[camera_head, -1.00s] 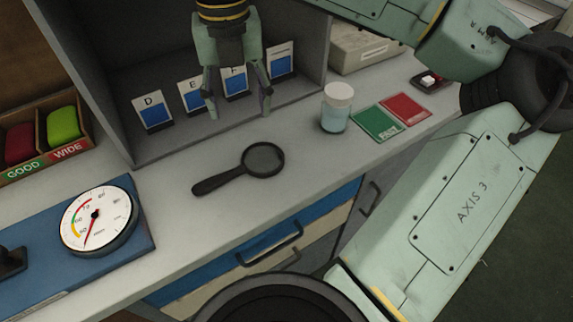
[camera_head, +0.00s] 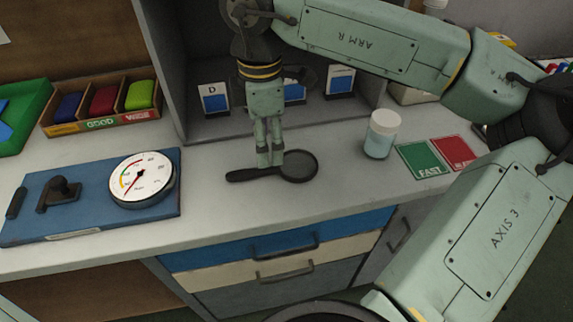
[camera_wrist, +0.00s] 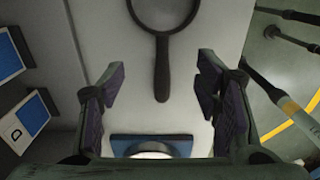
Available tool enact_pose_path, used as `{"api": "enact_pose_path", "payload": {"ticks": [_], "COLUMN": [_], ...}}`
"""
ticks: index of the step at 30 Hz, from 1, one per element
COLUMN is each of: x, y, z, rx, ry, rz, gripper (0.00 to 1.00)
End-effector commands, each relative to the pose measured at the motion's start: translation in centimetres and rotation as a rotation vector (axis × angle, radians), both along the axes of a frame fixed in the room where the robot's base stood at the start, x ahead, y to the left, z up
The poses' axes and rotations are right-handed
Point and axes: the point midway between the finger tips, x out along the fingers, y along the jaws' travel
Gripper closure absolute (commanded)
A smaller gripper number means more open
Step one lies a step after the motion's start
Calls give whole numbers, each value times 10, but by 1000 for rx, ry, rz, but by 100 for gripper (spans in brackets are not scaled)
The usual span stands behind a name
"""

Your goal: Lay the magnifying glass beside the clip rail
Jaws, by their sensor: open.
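The magnifying glass (camera_head: 241,175), dark with a round lens, lies flat on the grey worktop in front of the open cubicle. Its lens is to the right and its handle to the left. My gripper (camera_head: 270,161) points down at the handle, close to where it meets the lens. In the wrist view the open gripper (camera_wrist: 162,84) has its two fingers apart, with the handle (camera_wrist: 162,72) between them and the lens beyond. Whether the fingers touch the handle I cannot tell. I cannot make out a clip rail in either view.
Cards, one marked D (camera_head: 214,99), stand in the cubicle. Right of the magnifying glass are a lidded jar (camera_head: 381,134) and a green-and-red mat (camera_head: 422,160). Left are a dial gauge (camera_head: 141,178) on a blue board (camera_head: 55,214) and a box of coloured pieces (camera_head: 101,122).

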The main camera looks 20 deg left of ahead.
Motion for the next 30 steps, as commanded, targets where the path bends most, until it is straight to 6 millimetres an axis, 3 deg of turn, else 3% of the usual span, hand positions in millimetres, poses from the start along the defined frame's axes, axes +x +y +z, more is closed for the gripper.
{"api": "enact_pose_path", "payload": {"ticks": [7, 16, 24, 30], "x": [-1, 0, 0, 0], "y": [-2, -5, -5, -5], "z": [-18, -58, -62, -62], "rx": [1, 1, 1, 1], "ry": [2, 1, -1, -1], "rz": [2, 2, 2, 2], "gripper": [43, 43, 43, 56]}}
